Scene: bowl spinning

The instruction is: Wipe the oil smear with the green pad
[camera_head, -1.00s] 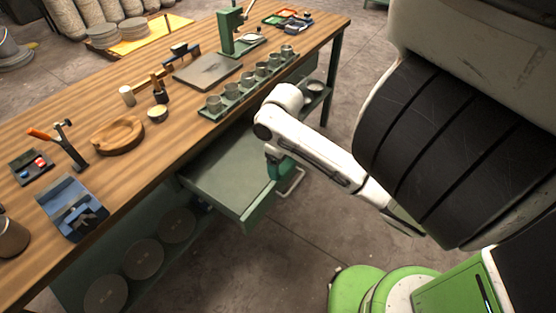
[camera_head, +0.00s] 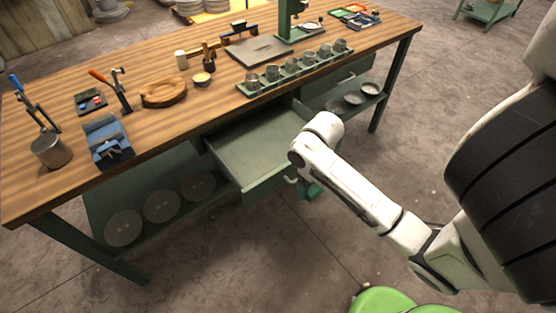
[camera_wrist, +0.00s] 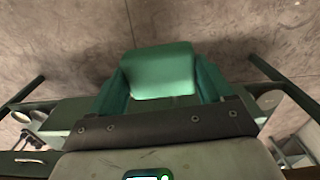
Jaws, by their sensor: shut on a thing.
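My gripper (camera_wrist: 162,88) is shut on the green pad (camera_wrist: 160,70), a flat green block held between its two green fingers in the wrist view. In the head view my gripper (camera_head: 312,190) hangs below my white wrist, just right of the open drawer (camera_head: 265,186). There the wrist hides part of it, and I cannot tell pad from fingers. The pad seems clear of any surface, with the concrete floor behind it. I cannot make out the oil smear in either view.
The wooden bench (camera_head: 160,132) carries a row of metal cups (camera_head: 272,74), a dark plate (camera_head: 262,50), a wooden bowl (camera_head: 163,92) and a blue vise (camera_head: 107,140). Shallow dishes (camera_head: 352,98) sit on the lower shelf at right. The floor (camera_head: 250,255) in front is open.

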